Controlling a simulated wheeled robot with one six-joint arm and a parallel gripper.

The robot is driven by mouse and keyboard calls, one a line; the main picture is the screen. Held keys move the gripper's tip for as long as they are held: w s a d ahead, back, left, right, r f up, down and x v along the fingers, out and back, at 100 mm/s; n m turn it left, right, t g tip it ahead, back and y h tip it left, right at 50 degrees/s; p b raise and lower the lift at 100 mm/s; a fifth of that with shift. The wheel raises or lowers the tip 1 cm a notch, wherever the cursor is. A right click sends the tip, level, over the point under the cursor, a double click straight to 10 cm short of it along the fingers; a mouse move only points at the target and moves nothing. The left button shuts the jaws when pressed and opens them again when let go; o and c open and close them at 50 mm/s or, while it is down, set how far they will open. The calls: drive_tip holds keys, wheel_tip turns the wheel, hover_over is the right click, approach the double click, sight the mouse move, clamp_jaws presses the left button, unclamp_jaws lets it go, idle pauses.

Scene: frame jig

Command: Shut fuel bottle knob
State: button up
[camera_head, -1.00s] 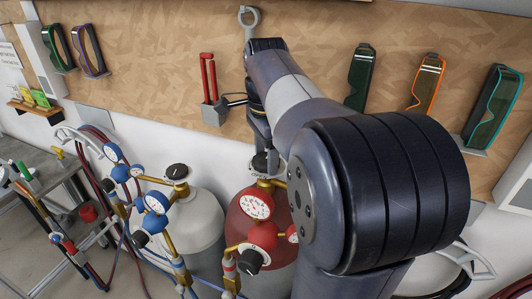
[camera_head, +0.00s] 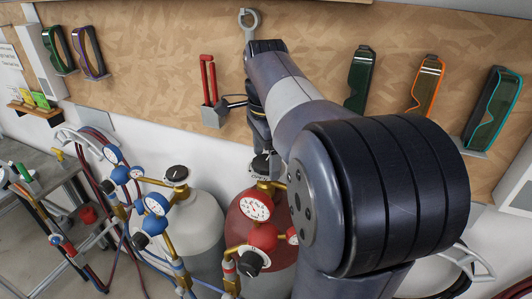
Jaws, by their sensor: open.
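The red fuel bottle (camera_head: 277,255) stands in the lower middle, partly hidden by my arm. Its dark knob (camera_head: 261,168) sits at the top, above the brass valve. My gripper (camera_head: 266,158) points down at the knob, with its fingertips close around or beside it. The jaws are open; I cannot tell whether they touch the knob. My arm hides the right side of the bottle's top.
A grey-white bottle (camera_head: 203,227) with its own black knob (camera_head: 177,173) stands to the left. A red-rimmed gauge (camera_head: 255,205) and a red regulator with a black knob (camera_head: 250,262) are in front of the fuel bottle. A wooden tool board (camera_head: 160,60) is behind.

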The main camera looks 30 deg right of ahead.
sight(266, 161)
drive_tip(key=shift+r, duration=0.1)
wheel_tip(266, 161, up, 11)
drive_tip(key=shift+f, duration=0.2)
idle(0.7)
wheel_tip(266, 161, down, 11)
drive_tip(key=shift+r, duration=0.1)
idle(0.6)
